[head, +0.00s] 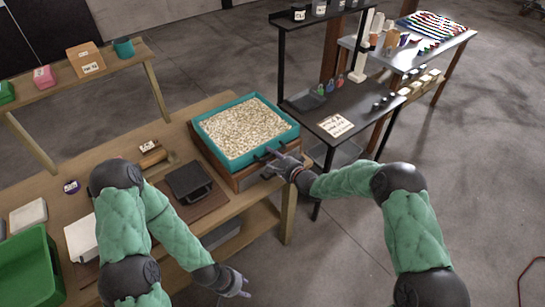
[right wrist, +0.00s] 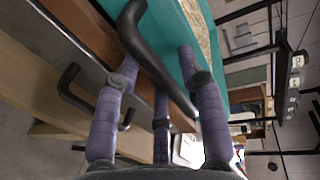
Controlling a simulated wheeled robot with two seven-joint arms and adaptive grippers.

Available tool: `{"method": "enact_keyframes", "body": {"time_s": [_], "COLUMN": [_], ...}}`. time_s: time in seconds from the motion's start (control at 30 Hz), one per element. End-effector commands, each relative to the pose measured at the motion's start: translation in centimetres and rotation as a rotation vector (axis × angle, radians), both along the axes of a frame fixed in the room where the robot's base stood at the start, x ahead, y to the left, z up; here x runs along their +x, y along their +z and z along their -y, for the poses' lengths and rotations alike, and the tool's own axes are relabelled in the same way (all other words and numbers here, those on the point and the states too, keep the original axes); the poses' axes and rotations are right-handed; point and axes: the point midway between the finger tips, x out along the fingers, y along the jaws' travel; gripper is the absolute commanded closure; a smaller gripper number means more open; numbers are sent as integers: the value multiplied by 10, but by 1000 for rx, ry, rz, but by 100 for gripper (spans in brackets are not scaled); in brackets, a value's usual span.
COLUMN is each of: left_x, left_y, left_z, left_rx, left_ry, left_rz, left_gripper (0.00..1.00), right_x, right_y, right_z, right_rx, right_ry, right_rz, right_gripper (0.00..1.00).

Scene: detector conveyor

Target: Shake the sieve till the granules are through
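The sieve (head: 208,141) is a teal rectangular frame full of pale granules (head: 243,127), seated on a wooden box (head: 242,180) at the bench's right end. A black handle (head: 271,153) is on its near side. My right gripper (head: 281,164) is at this handle. In the right wrist view, the fingers of the right gripper (right wrist: 160,65) are spread, with the black bar (right wrist: 158,58) running between them; a firm hold does not show. My left gripper (head: 238,286) hangs empty in front of the bench, fingers apart, away from the sieve. The inside of the box is hidden.
On the wooden bench (head: 228,205) are a dark scale-like device (head: 188,181), a brush-like wooden tool (head: 152,157) and a green bin (head: 30,265). A dark shelf table (head: 345,105) stands close right of the sieve. Open floor lies in front.

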Motion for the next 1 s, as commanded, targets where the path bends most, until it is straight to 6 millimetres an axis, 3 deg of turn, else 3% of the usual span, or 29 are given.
{"method": "enact_keyframes", "body": {"time_s": [0.03,0.1,0.37,0.7,1.0], "left_x": [0,0,0,0,0], "left_y": [0,0,-4,-25,-24], "left_z": [0,0,0,0,0], "left_rx": [0,0,0,0,0], "left_ry": [0,0,0,0,0], "left_rz": [0,0,0,0,0], "left_gripper": [60,60,60,60,60], "right_x": [0,0,5,47,51], "right_y": [0,0,-1,-3,1], "right_z": [0,0,-3,-34,-36], "right_rx": [0,0,0,-1,0], "right_ry": [0,0,0,0,-1], "right_rz": [0,0,1,1,1], "right_gripper": [82,100,100,100,100]}}
